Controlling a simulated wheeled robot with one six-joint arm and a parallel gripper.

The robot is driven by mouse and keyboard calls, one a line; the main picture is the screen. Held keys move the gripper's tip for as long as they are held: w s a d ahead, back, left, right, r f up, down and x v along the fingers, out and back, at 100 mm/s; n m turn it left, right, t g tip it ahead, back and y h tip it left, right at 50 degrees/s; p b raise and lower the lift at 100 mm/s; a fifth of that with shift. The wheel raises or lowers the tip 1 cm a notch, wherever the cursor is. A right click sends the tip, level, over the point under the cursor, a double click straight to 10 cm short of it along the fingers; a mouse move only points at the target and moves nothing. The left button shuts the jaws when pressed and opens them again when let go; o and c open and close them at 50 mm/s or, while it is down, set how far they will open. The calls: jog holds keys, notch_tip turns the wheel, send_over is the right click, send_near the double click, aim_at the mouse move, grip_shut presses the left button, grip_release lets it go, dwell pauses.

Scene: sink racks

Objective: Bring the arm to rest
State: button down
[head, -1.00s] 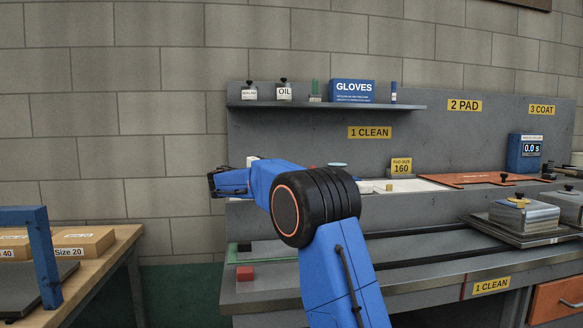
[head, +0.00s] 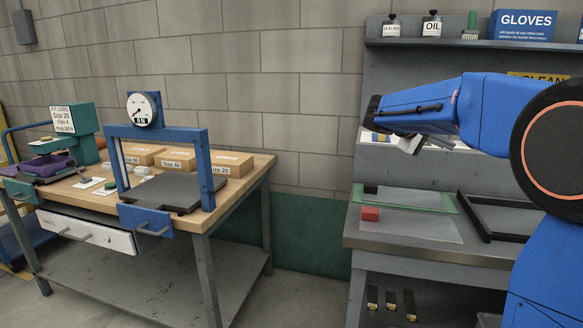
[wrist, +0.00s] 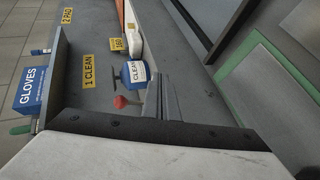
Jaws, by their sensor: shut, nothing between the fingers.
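My gripper (head: 408,145) hangs at the end of my blue arm in the head view, above the left end of the grey bench (head: 420,244). Its fingers are small and partly hidden there. In the wrist view the two grey fingers (wrist: 163,98) lie together with nothing between them. The arm is bent and raised, with its round dark joint at the right edge of the head view. The gripper appears clear of the bench top.
A shelf holds bottles and a GLOVES box (head: 524,25). A wooden table (head: 238,185) with a blue gauge frame (head: 204,170) stands left; a floor gap separates them.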

jog(key=s+a+f+y, duration=0.1)
jog(key=s+f+y, duration=0.1)
jog(key=s+f, duration=0.2)
jog(key=s+a+f+y, duration=0.2)
jog(key=s+f, duration=0.1)
jog(key=s, duration=0.8)
jog(key=s+a+f+y, duration=0.2)
jog(key=s+f, duration=0.2)
jog(key=s, duration=0.4)
jog(key=shift+a+f+y, duration=0.15)
jog(key=shift+f+y, duration=0.15)
jog(key=shift+y, duration=0.1)
jog(key=s+a+f+y, duration=0.3)
jog(key=s+a+f, duration=0.3)
jog(key=s, duration=0.3)
jog(key=s+a+f+m+t+y, duration=0.1)
jog(key=s+a+f+y, duration=0.2)
jog(key=s+a+f, duration=0.2)
jog(key=s+f, duration=0.3)
jog(key=s, duration=0.2)
jog(key=shift+a+m+y, duration=0.3)
jog(key=shift+a, duration=0.05)
